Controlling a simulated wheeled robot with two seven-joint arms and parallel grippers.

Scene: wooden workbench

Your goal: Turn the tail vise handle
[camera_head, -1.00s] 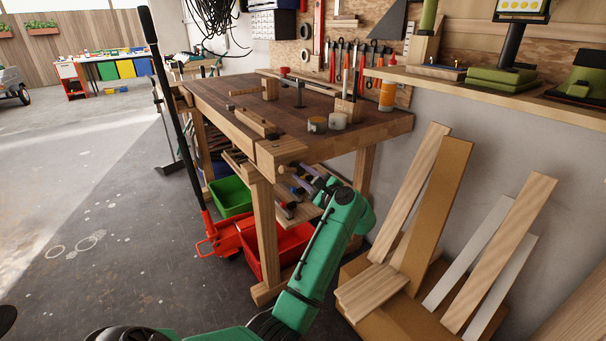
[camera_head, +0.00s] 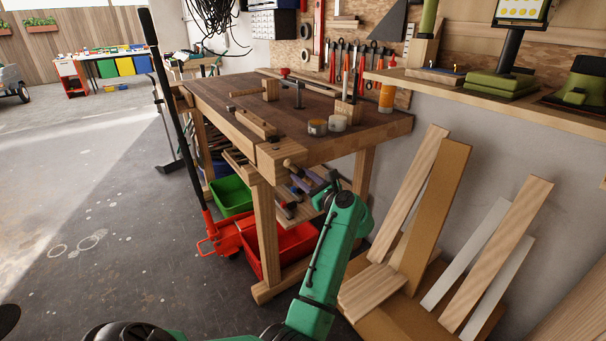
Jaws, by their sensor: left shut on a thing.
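The wooden workbench (camera_head: 355,138) stands in the middle with its tail vise (camera_head: 280,151) at the near corner. The light wooden vise handle (camera_head: 289,163) shows its end just below and right of the vise jaw. My left gripper (camera_head: 300,169) is at the handle, at the end of my green arm rising from the bottom. It is shut on the handle. Its fingers are small and partly hidden, so the exact grip point is unclear. My right gripper is out of view.
Under the bench are a red crate (camera_head: 291,252) and a green bin (camera_head: 231,194). Boards (camera_head: 437,205) lean on the wall at right.

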